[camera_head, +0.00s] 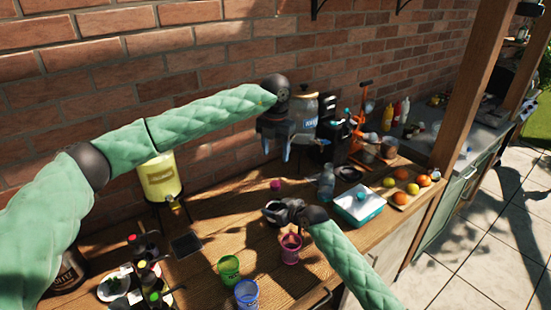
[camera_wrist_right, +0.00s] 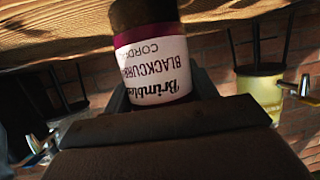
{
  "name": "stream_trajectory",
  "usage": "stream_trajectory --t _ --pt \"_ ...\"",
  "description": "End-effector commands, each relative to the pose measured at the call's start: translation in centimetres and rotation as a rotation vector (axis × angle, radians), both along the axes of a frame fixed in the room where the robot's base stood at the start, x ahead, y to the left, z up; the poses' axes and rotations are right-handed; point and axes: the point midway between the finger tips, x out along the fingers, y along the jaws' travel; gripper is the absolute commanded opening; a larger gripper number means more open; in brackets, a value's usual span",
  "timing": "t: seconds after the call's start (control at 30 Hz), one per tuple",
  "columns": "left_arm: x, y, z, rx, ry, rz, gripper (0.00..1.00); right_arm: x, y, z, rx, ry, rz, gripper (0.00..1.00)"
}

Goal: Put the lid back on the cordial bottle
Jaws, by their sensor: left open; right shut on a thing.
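My left gripper (camera_head: 277,146) is open and empty, raised above the table with its fingers pointing down. My right gripper (camera_head: 279,209) is low over the middle of the wooden table (camera_head: 215,221). It is shut on the cordial bottle (camera_wrist_right: 152,55), which fills the middle of the right wrist view. The bottle has a white label reading blackcurrant cordial, with dark red edges; the label appears upside down in that view. The bottle's top is hidden there, and I cannot make the bottle out in the head view. A small pink object (camera_head: 275,184) stands behind my right gripper; I cannot tell whether it is the lid.
A magenta cup (camera_head: 290,249), a green cup (camera_head: 229,268) and a blue cup (camera_head: 246,293) stand in front. Several bottles (camera_head: 148,272) crowd the left. A yellow dispenser (camera_head: 160,178) stands by the brick wall. A teal box (camera_head: 358,204) and a fruit board (camera_head: 419,198) are right.

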Motion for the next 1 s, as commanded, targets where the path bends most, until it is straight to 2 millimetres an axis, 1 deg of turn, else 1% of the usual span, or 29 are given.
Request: stream_trajectory --t 0.3,0.33,0.43,0.77,0.87,1.0 --pt "0.0 0.0 0.2 0.001 0.001 0.0 0.56 0.0 0.0 0.0 -0.001 0.001 0.0 0.0" --pt "0.0 0.0 0.2 0.001 0.001 0.0 0.56 0.0 0.0 0.0 -0.001 0.001 0.0 0.63" --pt "0.0 0.0 0.1 0.001 0.001 0.0 0.56 0.0 0.0 0.0 0.0 0.0 0.0 0.83" --pt "0.0 0.0 -0.1 0.001 0.001 0.0 0.56 -0.1 -0.2 0.0 0.0 0.0 0.0 0.83" --pt "0.0 0.0 -0.7 0.001 0.001 0.0 0.56 -0.6 -0.7 0.0 -0.002 -0.001 0.001 0.83" --pt "0.0 0.0 -1.9 0.001 0.001 0.0 0.56 -2.0 -2.0 0.6 -0.003 -0.001 0.0 0.83"
